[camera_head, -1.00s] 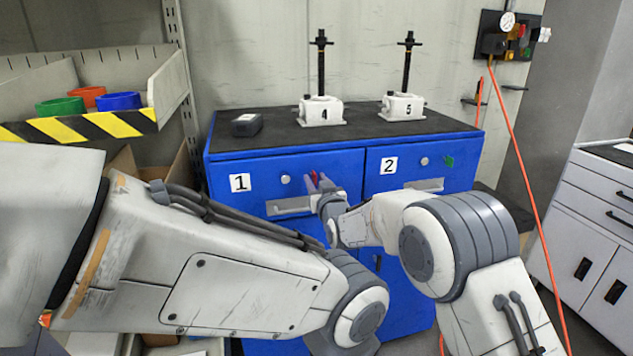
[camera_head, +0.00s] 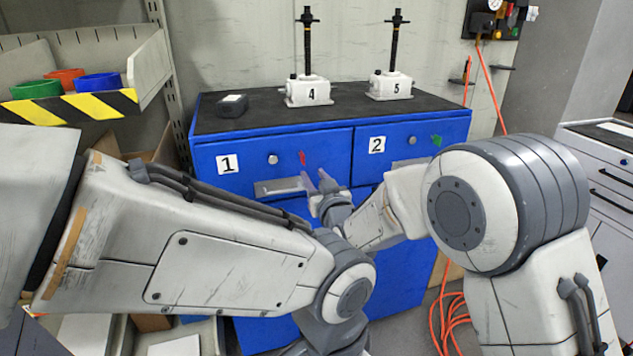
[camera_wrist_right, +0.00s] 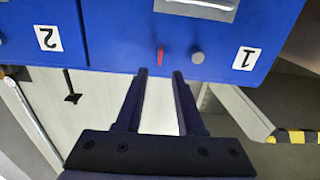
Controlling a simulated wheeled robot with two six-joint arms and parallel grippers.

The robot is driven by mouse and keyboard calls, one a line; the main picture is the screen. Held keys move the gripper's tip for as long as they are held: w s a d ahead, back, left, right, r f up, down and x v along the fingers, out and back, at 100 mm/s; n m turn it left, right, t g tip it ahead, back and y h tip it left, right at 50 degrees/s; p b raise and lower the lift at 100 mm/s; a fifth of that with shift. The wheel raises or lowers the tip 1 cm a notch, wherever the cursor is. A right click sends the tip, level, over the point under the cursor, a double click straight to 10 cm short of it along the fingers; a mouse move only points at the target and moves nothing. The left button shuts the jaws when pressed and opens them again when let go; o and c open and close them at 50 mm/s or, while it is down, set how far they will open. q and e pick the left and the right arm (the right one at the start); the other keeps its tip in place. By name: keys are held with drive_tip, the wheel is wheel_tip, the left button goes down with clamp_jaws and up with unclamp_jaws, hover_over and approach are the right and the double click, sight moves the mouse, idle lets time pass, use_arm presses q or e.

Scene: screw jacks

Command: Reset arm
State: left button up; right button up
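My right arm (camera_head: 505,210) reaches in from the lower right. Its gripper (camera_head: 318,182) is in front of the blue cabinet's upper drawers, near the handle of drawer 1 (camera_head: 228,164). In the right wrist view the gripper (camera_wrist_right: 159,74) is open, with nothing between its fingers. The cabinet front, with a red mark and a round knob, lies beyond the fingertips there. My left arm (camera_head: 230,240) crosses from the left and bends down at the bottom. Its gripper is out of the picture.
A shelf bin (camera_head: 150,62) with coloured rings is at left. An orange hose (camera_head: 450,318) lies on the floor at right.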

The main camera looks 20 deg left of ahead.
drive_tip(key=shift+s+d, duration=0.35)
drive_tip(key=shift+s, duration=0.15)
drive_tip(key=shift+d, duration=0.1)
